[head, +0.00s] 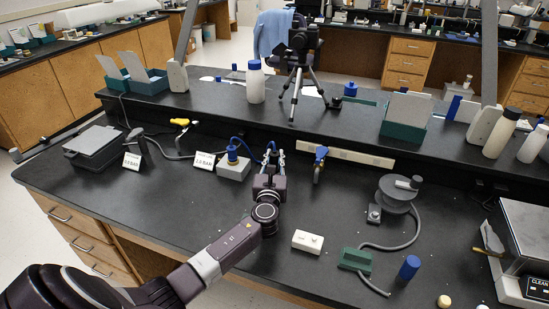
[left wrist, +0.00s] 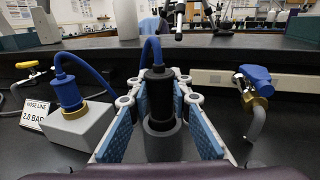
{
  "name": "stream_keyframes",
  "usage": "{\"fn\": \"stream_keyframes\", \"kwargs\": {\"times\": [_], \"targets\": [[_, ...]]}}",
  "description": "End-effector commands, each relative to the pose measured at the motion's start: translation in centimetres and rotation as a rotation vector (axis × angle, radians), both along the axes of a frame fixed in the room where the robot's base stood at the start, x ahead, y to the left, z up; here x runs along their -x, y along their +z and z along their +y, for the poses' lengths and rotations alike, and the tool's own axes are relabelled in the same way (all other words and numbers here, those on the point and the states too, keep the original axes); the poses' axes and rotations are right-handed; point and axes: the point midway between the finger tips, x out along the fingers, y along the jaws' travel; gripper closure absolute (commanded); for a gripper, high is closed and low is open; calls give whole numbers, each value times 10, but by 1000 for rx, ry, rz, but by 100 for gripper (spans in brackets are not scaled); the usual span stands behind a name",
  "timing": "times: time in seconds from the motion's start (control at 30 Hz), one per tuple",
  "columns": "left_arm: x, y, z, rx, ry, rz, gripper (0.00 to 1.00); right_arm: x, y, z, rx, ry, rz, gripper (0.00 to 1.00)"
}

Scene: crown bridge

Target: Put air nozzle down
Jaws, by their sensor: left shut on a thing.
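My left gripper (head: 273,158) is over the bench, just right of a grey block with a blue fitting. In the left wrist view its blue-padded fingers (left wrist: 162,118) stand on both sides of the air nozzle (left wrist: 160,82), a dark grey and black cylinder, and are shut on it. The nozzle is about upright, with a blue hose (left wrist: 149,48) at its top. In the head view the nozzle is mostly hidden by the gripper. Whether its lower end touches the bench cannot be seen. My right gripper is not in view.
The grey block (head: 234,172) with blue fitting and a "2.0 BAR" card (head: 203,161) stand left. A blue-handled valve (head: 321,154) stands right. A white box (head: 308,241), green block (head: 356,260) and blue cylinder (head: 410,267) lie nearer. A raised shelf runs behind.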

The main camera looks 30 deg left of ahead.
Motion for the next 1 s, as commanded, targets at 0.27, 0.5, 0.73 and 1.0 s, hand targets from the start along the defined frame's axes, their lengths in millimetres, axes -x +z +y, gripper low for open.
{"fn": "stream_keyframes", "kwargs": {"times": [0.27,0.5,0.73,1.0], "targets": [[0,-1,0,-1,0,0,64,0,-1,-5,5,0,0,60],[0,1,0,0,0,0,64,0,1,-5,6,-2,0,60],[21,2,-12,1,-2,2,64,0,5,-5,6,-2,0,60],[71,1,-39,1,-3,2,64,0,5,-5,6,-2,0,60]]}}
